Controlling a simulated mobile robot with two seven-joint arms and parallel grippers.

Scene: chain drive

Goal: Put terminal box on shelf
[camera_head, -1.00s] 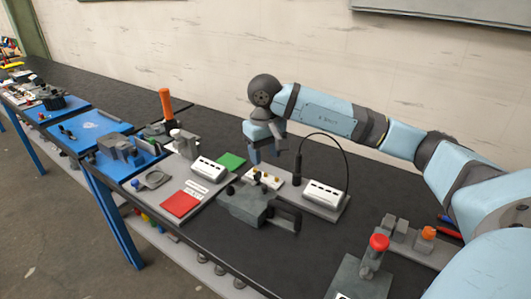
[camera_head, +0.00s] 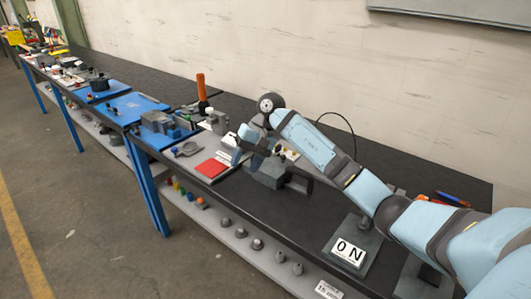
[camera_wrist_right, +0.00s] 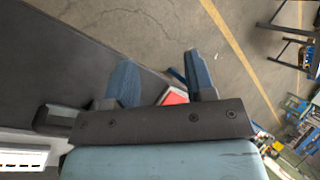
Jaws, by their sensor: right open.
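I cannot tell for certain which thing is the terminal box. A white slotted box (camera_head: 230,138) stands on the bench, partly hidden by my right gripper; a white slotted box also shows at the lower left of the right wrist view (camera_wrist_right: 22,160). My right gripper (camera_head: 240,157) points down near the bench's front edge. In the right wrist view its fingers (camera_wrist_right: 163,82) are apart with nothing held between them. The shelf (camera_head: 268,258) runs beneath the bench. My left gripper is out of view.
A red plate (camera_head: 212,168) lies just left of my gripper; blue trays (camera_head: 130,108) lie farther left. An orange-handled tool (camera_head: 201,88) stands behind.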

